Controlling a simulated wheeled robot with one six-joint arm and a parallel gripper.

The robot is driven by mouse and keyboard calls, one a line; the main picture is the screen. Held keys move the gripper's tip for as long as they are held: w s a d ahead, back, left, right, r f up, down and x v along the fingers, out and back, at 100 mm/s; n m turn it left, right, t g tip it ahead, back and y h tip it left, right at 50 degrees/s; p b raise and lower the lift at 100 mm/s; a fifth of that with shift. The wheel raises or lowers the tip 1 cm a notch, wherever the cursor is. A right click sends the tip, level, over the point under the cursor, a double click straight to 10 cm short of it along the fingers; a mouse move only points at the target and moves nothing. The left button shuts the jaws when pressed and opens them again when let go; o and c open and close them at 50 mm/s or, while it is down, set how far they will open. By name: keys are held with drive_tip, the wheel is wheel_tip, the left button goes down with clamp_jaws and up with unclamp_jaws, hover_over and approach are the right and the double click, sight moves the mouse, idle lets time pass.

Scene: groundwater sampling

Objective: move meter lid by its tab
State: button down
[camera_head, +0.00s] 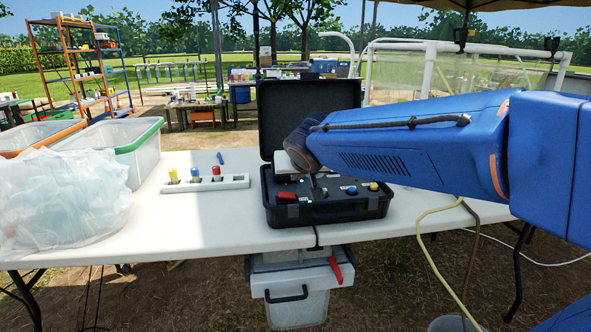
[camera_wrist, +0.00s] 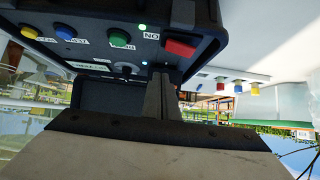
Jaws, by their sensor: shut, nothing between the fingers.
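The meter is a black case (camera_head: 330,211) on the white table, with its lid (camera_head: 309,97) standing open at the back. Its panel carries red, green, blue and yellow buttons, which also show in the wrist view, upside down. I cannot make out the lid's tab; my arm covers part of the lid and case. My gripper (camera_head: 313,186) hangs over the panel in front of the lid. In the wrist view my gripper (camera_wrist: 160,82) is shut with nothing held, close to the panel and the lid (camera_wrist: 104,96). Contact cannot be told.
A plastic bag (camera_head: 60,200) and bins (camera_head: 125,142) fill the table's left. A cooler with a red handle (camera_head: 335,270) sits below the front edge.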

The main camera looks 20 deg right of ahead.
drive_tip(key=s+a+f, duration=0.2)
drive_tip(key=s, duration=0.3)
drive_tip(key=w+d+r+g+y, duration=0.1)
drive_tip(key=w+r+g, duration=0.4)
drive_tip(key=r, duration=0.4)
drive_tip(key=w+d+r+g+y, duration=0.1)
drive_tip(key=w+r+g, duration=0.1)
drive_tip(key=w+r, duration=0.6)
drive_tip(key=x, duration=0.4)
drive_tip(key=s+x, duration=0.1)
drive_tip(key=x, duration=0.2)
drive_tip(key=s+x, duration=0.1)
drive_tip(key=x, duration=0.3)
drive_tip(key=shift+a+f, duration=0.1)
drive_tip(key=shift+f, duration=1.1)
drive_tip(key=shift+s+a+f, duration=0.2)
drive_tip(key=shift+s+f, duration=0.25)
drive_tip(key=shift+s, duration=0.15)
drive_tip(key=shift+s+a+f+t, duration=0.1)
drive_tip(key=shift+s+f+t, duration=0.25)
drive_tip(key=shift+f, duration=0.3)
